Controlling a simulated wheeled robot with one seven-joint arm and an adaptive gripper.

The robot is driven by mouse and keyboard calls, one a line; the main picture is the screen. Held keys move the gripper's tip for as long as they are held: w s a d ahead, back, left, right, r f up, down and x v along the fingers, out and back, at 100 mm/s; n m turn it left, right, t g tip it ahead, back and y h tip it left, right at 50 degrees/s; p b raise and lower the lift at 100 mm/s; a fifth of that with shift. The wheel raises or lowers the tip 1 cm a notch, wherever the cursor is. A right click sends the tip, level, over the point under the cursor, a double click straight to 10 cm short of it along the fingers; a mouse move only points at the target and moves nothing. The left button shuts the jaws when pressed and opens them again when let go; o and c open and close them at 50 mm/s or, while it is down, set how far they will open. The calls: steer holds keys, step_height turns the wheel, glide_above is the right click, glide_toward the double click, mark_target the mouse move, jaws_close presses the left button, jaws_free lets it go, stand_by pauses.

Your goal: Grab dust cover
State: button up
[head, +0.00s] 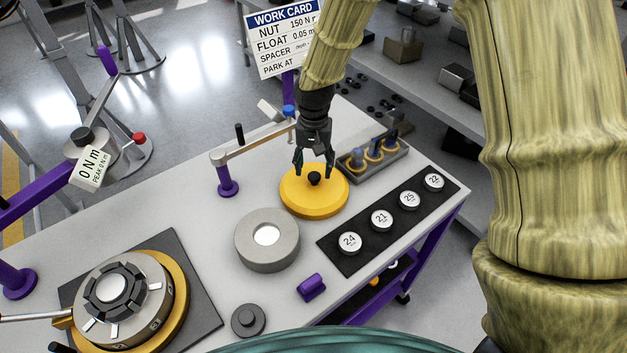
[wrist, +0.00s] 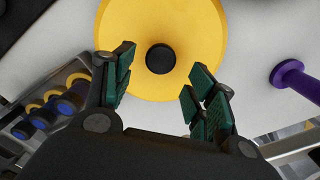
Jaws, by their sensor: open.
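The dust cover (head: 302,200) is a yellow round disc with a black knob (head: 314,178) at its middle. It lies on the white bench top in the head view. In the wrist view the yellow cover (wrist: 205,35) fills the upper middle, and its black knob (wrist: 160,58) shows whole. My gripper (head: 314,168) points down over the cover, its fingers apart on both sides of the knob in the head view. In the wrist view my gripper (wrist: 158,75) is open and empty, with the knob slightly beyond the fingertips. I cannot tell whether the fingertips touch the cover.
A grey ring (head: 268,240) stands close to the cover. A tray of gold-ringed parts (head: 373,155) and a black strip of numbered discs (head: 380,220) are to the right. A purple post (head: 227,185) with an arm stands left. Bare bench lies between the ring and post.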

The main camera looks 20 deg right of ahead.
mark_target(314, 175)
steer(key=shift+s+f+p, duration=0.3)
steer(key=shift+s, duration=0.2)
steer(key=shift+s+f+p, duration=0.3)
steer(key=shift+s, duration=0.2)
steer(key=shift+a+f, duration=0.1)
steer(key=shift+f, duration=0.3)
steer(key=shift+w+f, duration=0.55)
steer(key=shift+f, duration=0.3)
steer(key=shift+s+r, duration=0.25)
steer(key=shift+s, duration=0.05)
steer(key=shift+w+f, duration=0.1)
steer(key=shift+w, duration=0.05)
steer(key=c, duration=0.6)
jaws_close()
